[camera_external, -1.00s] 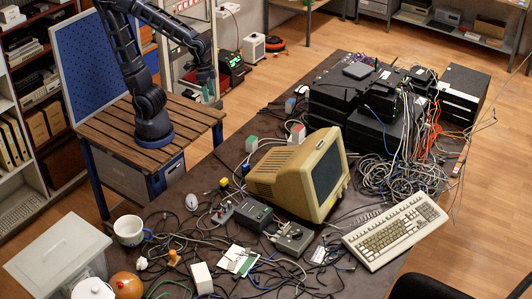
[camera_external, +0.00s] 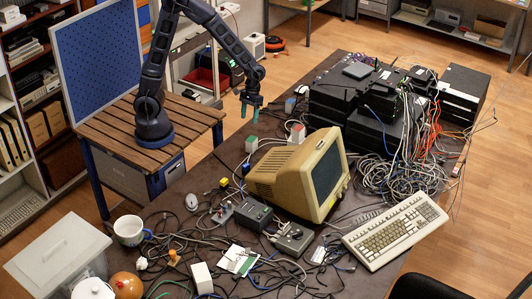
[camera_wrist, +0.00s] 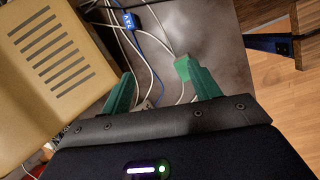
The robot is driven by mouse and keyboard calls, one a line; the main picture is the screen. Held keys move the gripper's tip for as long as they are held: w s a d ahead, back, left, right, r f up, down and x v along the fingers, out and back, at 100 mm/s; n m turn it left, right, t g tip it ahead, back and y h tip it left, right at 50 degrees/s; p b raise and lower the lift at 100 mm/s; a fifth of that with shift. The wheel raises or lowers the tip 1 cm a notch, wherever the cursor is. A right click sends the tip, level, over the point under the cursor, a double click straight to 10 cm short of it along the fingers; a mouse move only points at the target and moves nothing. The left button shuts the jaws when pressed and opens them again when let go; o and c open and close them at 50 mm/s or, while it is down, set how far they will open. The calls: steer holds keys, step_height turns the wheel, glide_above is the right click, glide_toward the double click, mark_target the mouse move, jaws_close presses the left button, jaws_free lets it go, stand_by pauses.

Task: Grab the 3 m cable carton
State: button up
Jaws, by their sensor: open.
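My gripper (camera_external: 250,106) hangs above the table's far left edge with its teal fingers down, open. Small white cartons with coloured faces stand below it: a green-and-white carton (camera_external: 252,143) behind the monitor and a red-and-white carton (camera_external: 297,132) to its right. No length label is readable on them, so I cannot tell which is the 3 m cable carton. In the wrist view my gripper (camera_wrist: 161,92) shows two spread green fingers. A brighter green patch (camera_wrist: 183,68) beside the right fingertip is probably the green carton. Nothing is visibly gripped.
The beige monitor (camera_external: 303,177) is close by and its vented casing fills the left of the wrist view. Loose cables and a blue item (camera_wrist: 123,18) with white marks lie there. Stacked black equipment (camera_external: 368,105) stands to the right. A blue-and-white box (camera_external: 302,90) is farther back.

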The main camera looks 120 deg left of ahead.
mark_target(250, 153)
steer(key=s+a+f+n, duration=0.2)
steer(key=a+f+n, duration=0.2)
steer(key=a+f, duration=0.45)
steer(key=shift+h, duration=0.5)
steer(key=shift+d+x, duration=0.15)
steer(key=shift+x, duration=3)
steer(key=shift+d+x, duration=0.15)
steer(key=shift+x, duration=3.05)
steer(key=shift+s+r, duration=0.1)
steer(key=shift+r, duration=0.05)
steer(key=c, duration=1.1)
steer(key=shift+r, duration=0.1)
steer(key=shift+c, duration=0.2)
